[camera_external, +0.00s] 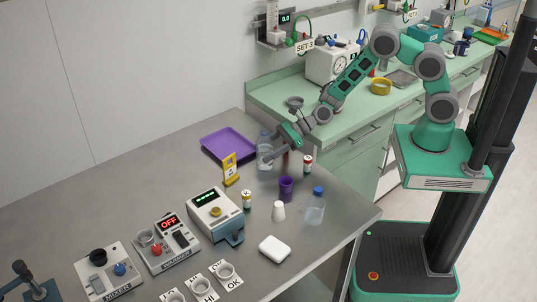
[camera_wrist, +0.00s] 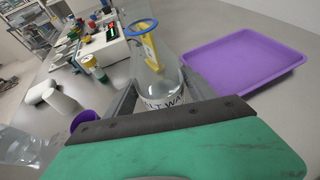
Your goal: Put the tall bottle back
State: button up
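The tall bottle (camera_external: 265,152) is clear with a blue top and appears upright beside the purple tray. In the wrist view, the bottle (camera_wrist: 158,88) stands between my fingers, with part of a dark-lettered label showing above the palm. My gripper (camera_external: 270,158) reaches it from the right, low on its body. In the wrist view my gripper (camera_wrist: 158,86) has a finger along each side of the bottle, and the bottle fills the gap. I cannot tell whether its base touches the table.
The purple tray (camera_external: 229,145) is empty behind the bottle. A yellow stand (camera_external: 230,168) is close in front. A shorter blue-capped bottle (camera_external: 315,207), purple cup (camera_external: 286,188), white cup (camera_external: 278,211) and battery-like cylinders stand nearby. Devices (camera_external: 215,213) occupy the front left. The far-left table is clear.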

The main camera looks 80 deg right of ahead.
jog(key=shift+o, duration=1.1)
jog(key=shift+r, duration=0.3)
jog(key=s+d+r+n+g+h, duration=0.2)
jog(key=s+r+n, duration=0.3)
jog(key=s+n, duration=0.5)
jog(key=s+d+r+n+g+h, duration=0.2)
jog(key=s+r+n, duration=0.3)
jog(key=s+n, duration=0.5)
jog(key=s+d+r+n+g+h+b, duration=0.1)
jog(key=s+d+r+n+g+h, duration=0.1)
jog(key=s+r+n, duration=0.4)
jog(key=s+n+g, duration=0.1)
jog(key=s+n, duration=0.3)
jog(key=s, duration=0.1)
jog(key=shift+s+d+g+h, duration=0.15)
jog(key=shift+d+g+h, duration=0.15)
jog(key=shift+g+h, duration=0.1)
